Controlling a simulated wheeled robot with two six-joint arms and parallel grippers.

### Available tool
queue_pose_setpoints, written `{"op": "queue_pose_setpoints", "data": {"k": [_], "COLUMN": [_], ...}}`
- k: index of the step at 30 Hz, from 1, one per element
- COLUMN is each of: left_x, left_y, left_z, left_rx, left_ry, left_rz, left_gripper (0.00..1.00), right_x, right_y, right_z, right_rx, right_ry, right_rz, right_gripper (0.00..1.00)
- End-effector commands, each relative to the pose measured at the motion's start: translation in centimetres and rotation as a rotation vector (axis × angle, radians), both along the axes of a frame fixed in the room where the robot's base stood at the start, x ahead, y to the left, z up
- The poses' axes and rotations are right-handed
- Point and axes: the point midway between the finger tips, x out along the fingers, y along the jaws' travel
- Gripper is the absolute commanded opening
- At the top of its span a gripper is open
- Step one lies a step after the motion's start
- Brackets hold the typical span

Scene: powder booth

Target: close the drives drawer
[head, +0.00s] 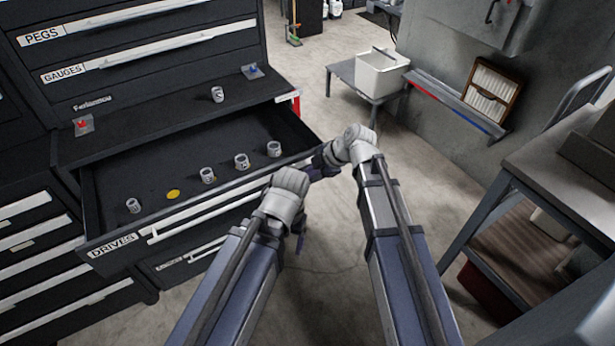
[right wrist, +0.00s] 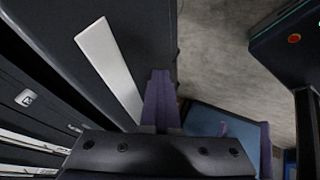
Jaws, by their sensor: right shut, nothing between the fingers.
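The drives drawer (head: 112,247) stands pulled out of the black cabinet in the head view, its label on the left of the front. Its long pale handle (head: 205,212) runs along the front. Several grey sockets (head: 241,161) and a yellow disc (head: 173,194) lie inside. My right gripper (head: 318,166) is at the right end of the drawer front; I cannot tell whether it touches. In the right wrist view its fingers (right wrist: 160,100) are shut and empty beside a pale handle strip (right wrist: 108,68). My left gripper (head: 299,240) hangs in front of the drawer, its fingers mostly hidden by its wrist.
A socket (head: 217,94) and small holders (head: 83,125) sit on the ledge above the drawer. Closed drawers lie above, below and left. A low table with a white bin (head: 381,74) stands behind; a workbench (head: 560,150) is at the right. Floor between is clear.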

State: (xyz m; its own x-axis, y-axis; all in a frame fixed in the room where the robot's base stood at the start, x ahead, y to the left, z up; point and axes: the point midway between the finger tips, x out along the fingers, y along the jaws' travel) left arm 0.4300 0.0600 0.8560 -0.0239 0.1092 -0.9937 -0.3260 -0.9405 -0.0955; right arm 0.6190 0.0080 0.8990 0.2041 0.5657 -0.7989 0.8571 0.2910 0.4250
Motion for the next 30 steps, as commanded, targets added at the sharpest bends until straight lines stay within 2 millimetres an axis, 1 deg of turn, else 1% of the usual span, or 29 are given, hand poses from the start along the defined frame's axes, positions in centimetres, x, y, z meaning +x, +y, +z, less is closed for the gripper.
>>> {"op": "queue_pose_setpoints", "data": {"k": [1,5,8,21,27,30], "left_x": [0.0,0.0,0.0,0.0,0.0,0.0], "left_y": [0.0,0.0,0.0,0.0,0.0,0.0], "left_z": [0.0,0.0,0.0,0.0,0.0,0.0], "left_rx": [0.000,0.000,0.000,0.000,0.000,0.000], "left_ry": [0.000,0.000,0.000,0.000,0.000,0.000], "left_rz": [0.000,0.000,0.000,0.000,0.000,0.000], "left_gripper": [0.80,0.80,0.80,0.80,0.80,0.80], "right_x": [0.8,3.0,5.2,15.7,19.7,21.4], "right_y": [0.4,1.7,3.0,9.4,12.0,13.0], "right_z": [0.0,0.0,0.0,0.0,0.0,0.0], "right_rx": [0.001,0.002,0.001,0.000,0.001,0.000], "right_ry": [0.000,0.000,-0.001,-0.002,0.000,-0.001], "right_rz": [0.001,0.002,0.003,0.001,0.001,0.000], "right_gripper": [0.00,0.00,0.00,0.00,0.00,0.00]}}
